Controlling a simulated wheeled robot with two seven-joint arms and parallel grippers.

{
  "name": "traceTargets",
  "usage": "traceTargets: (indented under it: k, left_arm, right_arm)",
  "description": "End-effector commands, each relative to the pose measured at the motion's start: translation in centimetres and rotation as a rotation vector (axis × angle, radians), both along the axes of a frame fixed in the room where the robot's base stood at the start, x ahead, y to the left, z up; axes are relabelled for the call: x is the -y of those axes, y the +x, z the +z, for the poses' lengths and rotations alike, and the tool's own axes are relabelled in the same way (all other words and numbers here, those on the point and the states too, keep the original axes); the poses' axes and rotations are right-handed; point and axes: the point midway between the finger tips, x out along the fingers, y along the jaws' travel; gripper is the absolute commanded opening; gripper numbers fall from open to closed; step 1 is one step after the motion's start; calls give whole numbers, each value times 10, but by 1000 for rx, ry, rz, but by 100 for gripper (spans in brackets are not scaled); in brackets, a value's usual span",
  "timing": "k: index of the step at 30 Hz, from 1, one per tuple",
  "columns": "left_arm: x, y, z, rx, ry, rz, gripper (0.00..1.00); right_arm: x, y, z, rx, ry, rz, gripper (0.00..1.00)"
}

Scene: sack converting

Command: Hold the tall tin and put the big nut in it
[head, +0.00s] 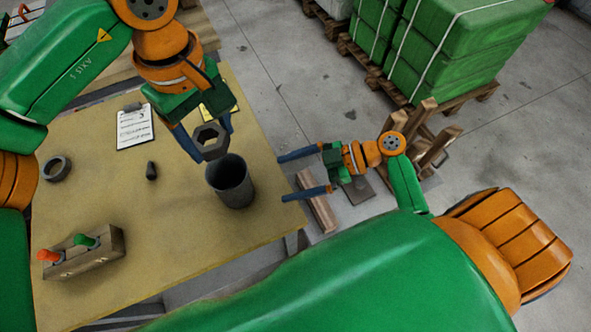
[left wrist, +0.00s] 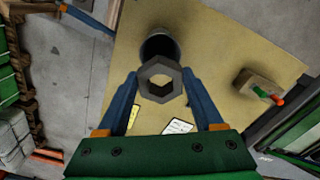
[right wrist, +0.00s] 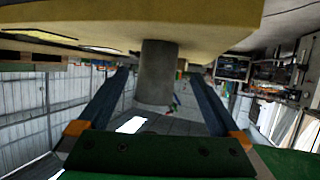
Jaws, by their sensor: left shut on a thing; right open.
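The tall tin (head: 231,182) is a dark grey open cylinder standing upright near the table's right edge. My left gripper (head: 208,138) is shut on the big nut (head: 215,151), a grey hexagonal ring, and holds it above and just behind the tin's mouth. In the left wrist view the nut (left wrist: 144,80) is between the fingertips and overlaps the lower part of the tin (left wrist: 159,43). My right gripper (head: 283,178) is open and empty beyond the table's right edge, its fingers pointing at the tin. In the right wrist view, upside down, the tin (right wrist: 158,75) appears between the fingers, apart from them.
Pallets of green sacks (head: 450,50) stand at the back right. The table's front middle is clear.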

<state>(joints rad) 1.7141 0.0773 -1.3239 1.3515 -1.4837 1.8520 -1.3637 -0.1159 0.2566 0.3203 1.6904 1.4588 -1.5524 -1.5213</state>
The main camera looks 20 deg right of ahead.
Motion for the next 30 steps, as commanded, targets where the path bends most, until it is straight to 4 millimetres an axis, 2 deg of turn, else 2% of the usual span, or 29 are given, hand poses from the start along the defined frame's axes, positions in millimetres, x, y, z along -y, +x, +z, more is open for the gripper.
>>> traceTargets:
  k: [9, 12, 18, 25, 30]
  left_arm:
    - [0, 0, 0, 0, 0, 0, 0]
    - [0, 0, 0, 0, -1, 0, 0]
    - [0, 0, 0, 0, -1, 0, 0]
    - [0, 0, 0, 0, -1, 0, 0]
    - [0, 0, 0, 0, 0, 0, 0]
  right_arm:
    - [-66, 23, -28, -4, 5, -2, 100]
    - [-82, 29, -36, -5, 3, -4, 100]
    - [-97, 34, -43, -5, -2, -3, 100]
    - [-98, 34, -44, -6, -3, -3, 100]
    - [-98, 34, -44, -6, -3, -3, 54]
